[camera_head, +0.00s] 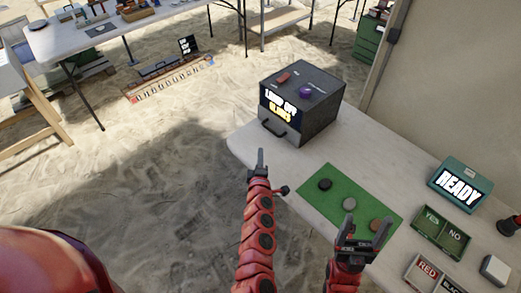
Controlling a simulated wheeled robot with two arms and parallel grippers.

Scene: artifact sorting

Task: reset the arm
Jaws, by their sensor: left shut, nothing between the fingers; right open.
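My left gripper (260,163) is shut and empty. It points up the picture, in front of the table's left edge, below the dark box. My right gripper (362,228) is open, over the lower right part of the green mat (322,205). Nothing shows between its fingers. On the mat lie a black disc (325,184), a grey disc (349,204) and a brownish disc (376,226). The brownish disc is close beside the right gripper's fingers; I cannot tell if they touch.
A dark box (318,97) with a lit sign stands at the table's far end. A teal "READY" box (459,183), a green YES/NO tray (442,232) and a RED/BLACK tray (423,271) are at the right. Sandy floor lies left of the white table (259,136).

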